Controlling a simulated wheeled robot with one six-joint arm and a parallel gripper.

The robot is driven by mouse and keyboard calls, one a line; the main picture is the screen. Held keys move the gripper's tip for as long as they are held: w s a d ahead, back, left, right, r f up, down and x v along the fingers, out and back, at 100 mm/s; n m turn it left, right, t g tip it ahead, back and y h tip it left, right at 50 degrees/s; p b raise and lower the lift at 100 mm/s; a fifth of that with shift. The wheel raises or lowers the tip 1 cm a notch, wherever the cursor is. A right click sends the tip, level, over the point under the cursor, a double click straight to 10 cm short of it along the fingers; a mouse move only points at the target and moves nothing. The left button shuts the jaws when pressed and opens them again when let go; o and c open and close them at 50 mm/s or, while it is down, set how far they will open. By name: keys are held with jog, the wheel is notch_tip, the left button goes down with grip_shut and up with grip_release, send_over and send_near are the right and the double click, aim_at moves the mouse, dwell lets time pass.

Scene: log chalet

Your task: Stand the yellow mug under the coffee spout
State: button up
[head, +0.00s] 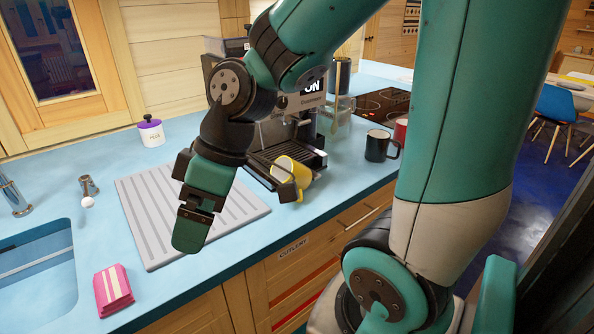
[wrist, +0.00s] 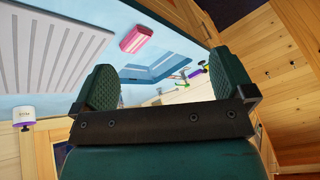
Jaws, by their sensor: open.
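The yellow mug (head: 291,170) is in the head view at the front of the coffee machine (head: 288,128), at the drip tray (head: 262,163). The mug looks tilted over, not upright; I cannot tell exactly what it rests on. The spout above the tray is mostly hidden behind my arm. My gripper (head: 192,216) is left of the mug, apart from it, above the grey ribbed drainboard (head: 150,228). In the wrist view my gripper (wrist: 163,88) is open with nothing between its fingers, and the mug is out of sight.
A sink (head: 38,262), a pink packet (head: 113,290) and a purple-lidded jar (head: 151,131) are on the left. A black mug (head: 380,146), a red mug (head: 400,130) and a hob (head: 383,104) are right of the machine. The counter's front edge is close to the yellow mug.

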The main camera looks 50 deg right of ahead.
jog(key=w+d+t+p, duration=0.25)
jog(key=w+d, duration=0.25)
jog(key=d, duration=0.5)
jog(key=t+h+p, duration=0.2)
jog(key=t+h, duration=0.3)
jog(key=h, duration=0.1)
send_near(301, 170)
jog(key=shift+n, duration=0.3)
jog(key=p+x, duration=0.4)
jog(key=x, duration=0.2)
jog(key=shift+w+f, duration=0.15)
jog(key=shift+f, duration=0.15)
jog(key=shift+p+x, duration=1.75)
jog(key=shift+x, duration=1.05)
jog(key=c, duration=0.9)
jog(key=shift+r, duration=0.1)
jog(key=shift+c, duration=0.5)
jog(key=shift+r, duration=0.1)
